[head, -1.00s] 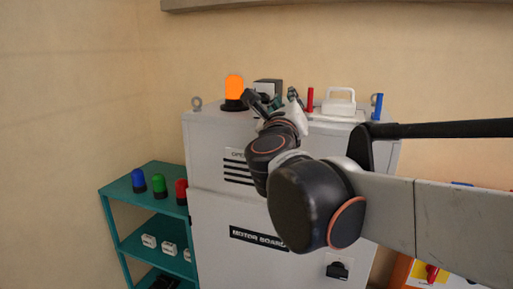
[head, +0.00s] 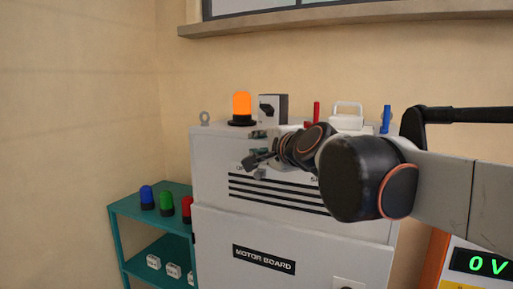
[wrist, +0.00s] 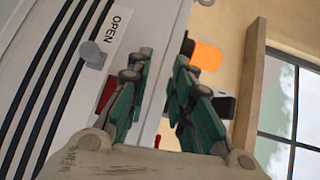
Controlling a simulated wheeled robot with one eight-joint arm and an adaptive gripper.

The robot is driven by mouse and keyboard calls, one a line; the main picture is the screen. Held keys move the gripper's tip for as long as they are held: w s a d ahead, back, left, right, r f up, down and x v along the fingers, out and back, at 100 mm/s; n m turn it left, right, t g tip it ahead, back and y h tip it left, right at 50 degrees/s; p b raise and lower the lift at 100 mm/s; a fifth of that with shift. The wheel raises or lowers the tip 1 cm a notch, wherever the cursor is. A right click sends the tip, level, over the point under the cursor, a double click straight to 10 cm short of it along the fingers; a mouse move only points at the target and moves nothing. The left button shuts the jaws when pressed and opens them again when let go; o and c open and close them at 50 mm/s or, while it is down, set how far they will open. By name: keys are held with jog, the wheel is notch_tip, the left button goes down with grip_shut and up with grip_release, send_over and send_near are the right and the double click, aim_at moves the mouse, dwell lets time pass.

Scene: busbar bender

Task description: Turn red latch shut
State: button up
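A red upright handle (head: 316,109), which looks like the red latch, stands on top of the grey cabinet (head: 215,225). Its lower part is partly hidden by my arm. In the wrist view a red piece (wrist: 105,94) shows beside and behind the left finger, mostly covered; I cannot tell whether it is the same latch. My gripper (head: 255,148) is in front of the cabinet's upper front, below the orange lamp. In the wrist view my gripper (wrist: 167,50) has its fingers apart with nothing between them. An OPEN label (wrist: 112,38) and a grey knob (wrist: 91,54) are to its left.
The lit orange lamp (head: 242,106), a grey switch box (head: 274,108), a white handle (head: 347,115) and a blue handle (head: 386,118) stand on the cabinet top. A teal shelf (head: 130,210) with coloured lamps is at left. A 0 V display (head: 487,264) is at right.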

jog(key=shift+w+a+f+n+g, duration=0.1)
jog(key=shift+f+n+g, duration=0.15)
jog(key=shift+n+g, duration=0.4)
